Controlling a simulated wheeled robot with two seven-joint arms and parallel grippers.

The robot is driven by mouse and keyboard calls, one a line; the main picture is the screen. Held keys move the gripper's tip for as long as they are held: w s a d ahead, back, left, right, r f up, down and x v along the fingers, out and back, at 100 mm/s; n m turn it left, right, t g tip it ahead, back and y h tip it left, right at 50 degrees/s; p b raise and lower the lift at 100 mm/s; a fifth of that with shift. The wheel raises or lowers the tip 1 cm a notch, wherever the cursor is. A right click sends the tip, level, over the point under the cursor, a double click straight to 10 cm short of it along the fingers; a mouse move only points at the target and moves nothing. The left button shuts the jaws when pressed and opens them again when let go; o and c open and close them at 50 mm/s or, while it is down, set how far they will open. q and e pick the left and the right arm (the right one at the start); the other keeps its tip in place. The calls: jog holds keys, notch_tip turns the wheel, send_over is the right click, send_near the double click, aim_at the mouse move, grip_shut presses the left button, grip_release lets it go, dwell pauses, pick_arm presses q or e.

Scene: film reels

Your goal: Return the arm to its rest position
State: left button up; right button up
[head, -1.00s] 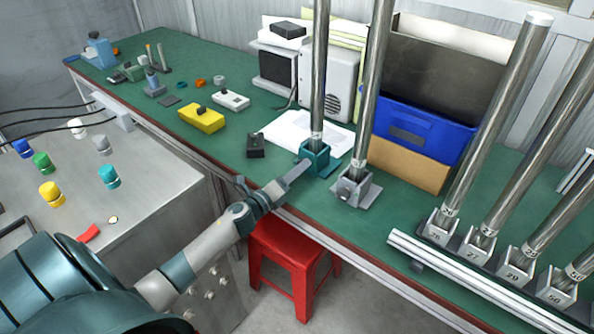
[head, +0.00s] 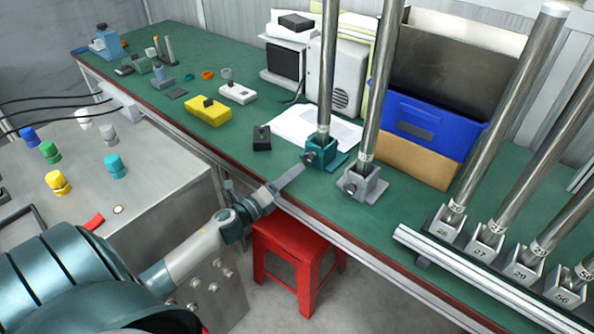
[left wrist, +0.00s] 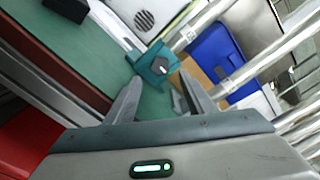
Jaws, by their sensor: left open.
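My left gripper (head: 287,182) is at the front edge of the green workbench, just short of a teal holder (head: 322,152) with an upright metal pole in it. In the left wrist view, the two fingers of my left gripper (left wrist: 160,98) stand apart with nothing between them, and the teal holder (left wrist: 155,65) lies beyond their tips. A grey holder (head: 363,184) with a second pole stands to the right of the teal one. My right gripper does not show.
A red stool (head: 295,245) stands below the bench edge. A rack with a pale rail (head: 460,265) and several numbered poles fills the right side. A metal cabinet (head: 150,185) with coloured knobs is at left. A blue bin (head: 425,128) sits behind the poles.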

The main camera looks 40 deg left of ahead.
pick_arm(q)
jog(key=shift+s, duration=0.65)
